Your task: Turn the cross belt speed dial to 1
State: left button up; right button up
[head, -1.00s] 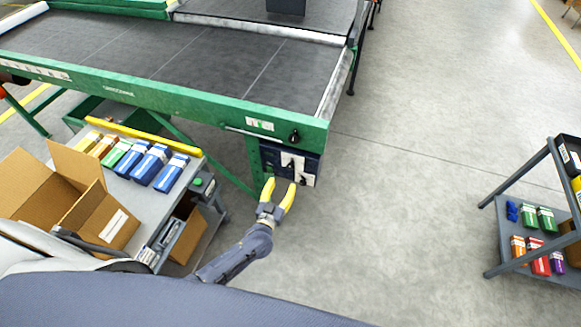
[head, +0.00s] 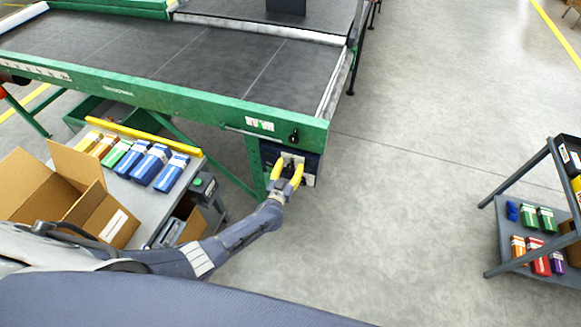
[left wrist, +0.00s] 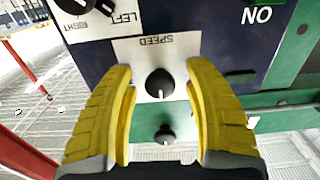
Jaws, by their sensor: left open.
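The speed dial is a round black knob (left wrist: 160,83) with a white pointer mark, on a white plate labelled SPEED that appears upside down in the left wrist view. My left gripper (left wrist: 160,92) has its two yellow fingers open, one on each side of the knob, with gaps between fingers and knob. In the head view the left gripper (head: 287,168) is at the dark blue control panel (head: 270,152) under the green conveyor's end, and its fingers cover part of the panel. No scale numbers are readable. My right gripper is not in view.
Another black knob (left wrist: 165,134) sits on the green frame beyond the speed dial. A LEFT/RIGHT selector (left wrist: 80,5) is on a neighbouring plate. A grey bench (head: 133,195) with cartons and coloured boxes stands left of the arm.

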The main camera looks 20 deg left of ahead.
pick_arm(q)
jog(key=shift+c, duration=0.2)
grip_shut()
